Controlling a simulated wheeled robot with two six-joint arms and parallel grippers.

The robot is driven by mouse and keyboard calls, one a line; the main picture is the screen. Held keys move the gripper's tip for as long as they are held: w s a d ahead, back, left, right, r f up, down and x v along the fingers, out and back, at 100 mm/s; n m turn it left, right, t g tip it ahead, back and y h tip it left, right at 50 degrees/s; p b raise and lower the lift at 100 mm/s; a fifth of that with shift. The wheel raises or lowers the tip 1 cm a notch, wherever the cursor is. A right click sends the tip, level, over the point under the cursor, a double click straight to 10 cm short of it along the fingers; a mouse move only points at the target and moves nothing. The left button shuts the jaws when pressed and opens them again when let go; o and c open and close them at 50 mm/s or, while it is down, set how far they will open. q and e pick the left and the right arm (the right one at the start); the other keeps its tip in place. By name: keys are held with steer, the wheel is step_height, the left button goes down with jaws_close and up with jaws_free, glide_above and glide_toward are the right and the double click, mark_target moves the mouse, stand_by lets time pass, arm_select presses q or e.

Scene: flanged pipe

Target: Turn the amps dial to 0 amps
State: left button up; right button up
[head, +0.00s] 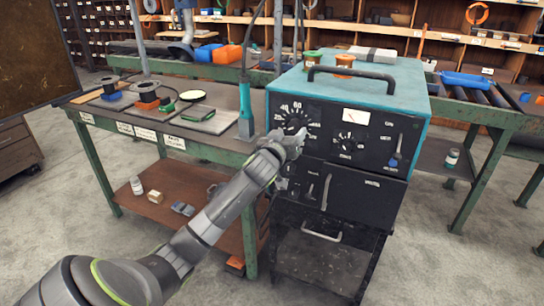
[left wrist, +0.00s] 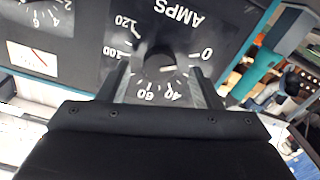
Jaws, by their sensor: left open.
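The amps dial (head: 294,118) is on the upper left of the black front panel of a teal-topped machine. In the left wrist view it appears upside down, with the word AMPS and a dark central knob (left wrist: 158,60). The numbers 120, 100, 60, 40 and 0 are readable around it. The knob's exact setting is hard to tell. My left gripper (head: 291,142) is at the panel, just below the dial in the head view. In the left wrist view its two fingers (left wrist: 164,80) are apart, one on each side of the knob; contact cannot be told.
A smaller dial (head: 346,143), a white meter (head: 356,116) and a blue-handled lever (head: 396,152) are on the same panel. A black handle (head: 350,76) and spools are on top. A teal-handled tool (head: 245,108) stands left of the machine, by a green workbench (head: 110,165).

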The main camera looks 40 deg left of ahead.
arm_select(q)
steer(key=v, duration=1.4)
steer(key=shift+s+b, duration=0.25)
steer(key=shift+b, duration=0.2)
steer(key=shift+d, duration=0.1)
